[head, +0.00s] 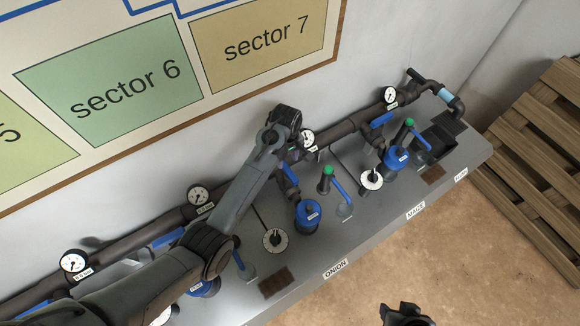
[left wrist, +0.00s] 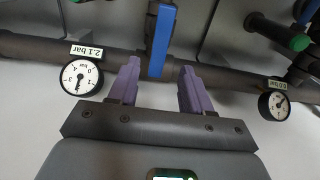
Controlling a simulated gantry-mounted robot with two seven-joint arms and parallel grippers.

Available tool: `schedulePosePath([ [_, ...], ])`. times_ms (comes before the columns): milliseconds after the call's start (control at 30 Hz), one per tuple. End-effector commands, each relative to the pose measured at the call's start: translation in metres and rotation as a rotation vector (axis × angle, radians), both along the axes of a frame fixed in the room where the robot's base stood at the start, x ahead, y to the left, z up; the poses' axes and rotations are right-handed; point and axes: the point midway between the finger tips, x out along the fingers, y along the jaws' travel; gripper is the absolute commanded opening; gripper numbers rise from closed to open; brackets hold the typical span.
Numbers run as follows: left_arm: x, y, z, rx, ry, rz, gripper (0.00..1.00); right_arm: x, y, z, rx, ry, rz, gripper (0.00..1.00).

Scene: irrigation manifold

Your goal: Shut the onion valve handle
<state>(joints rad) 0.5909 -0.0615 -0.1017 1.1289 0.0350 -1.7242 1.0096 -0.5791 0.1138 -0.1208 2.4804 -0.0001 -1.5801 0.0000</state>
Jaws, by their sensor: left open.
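The onion valve handle (head: 290,174) is a blue lever above the blue canister (head: 308,215) in the row with the ONION label (head: 335,269). In the left wrist view the blue handle (left wrist: 161,42) stands upright in the picture, crossing the dark main pipe. It points along the branch, not along the main pipe. My left gripper (left wrist: 160,66) is open, with its purple fingers on either side of the handle's lower end and gaps visible.
Gauges sit along the main pipe, one (head: 198,196) left of my forearm and one (head: 308,138) right of it. The maize blue handle (head: 381,119) is farther right. A green-topped tap (head: 327,172) stands near the onion canister. A wooden pallet (head: 540,165) leans at right.

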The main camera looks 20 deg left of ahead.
Motion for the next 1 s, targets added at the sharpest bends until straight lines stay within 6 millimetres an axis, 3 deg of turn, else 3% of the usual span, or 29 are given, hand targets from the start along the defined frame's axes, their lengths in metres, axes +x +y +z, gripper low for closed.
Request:
schedulePosePath([
  [200,-0.001,0.0,-0.035,0.0,0.003,-0.001,0.49,0.0,-0.001,0.001,-0.002,0.0,0.001,0.43],
  [400,0.0,0.0,-0.057,0.0,0.0,-0.001,0.49,0.0,-0.002,0.0,-0.009,0.0,0.006,0.43],
  [867,0.0,0.0,-0.065,0.0,-0.001,-0.001,0.49,0.0,-0.002,0.0,-0.009,0.001,0.005,0.43],
  [1000,0.0,0.0,-0.065,0.0,-0.001,-0.001,0.28,0.0,-0.002,0.0,-0.006,0.0,0.003,0.43],
])
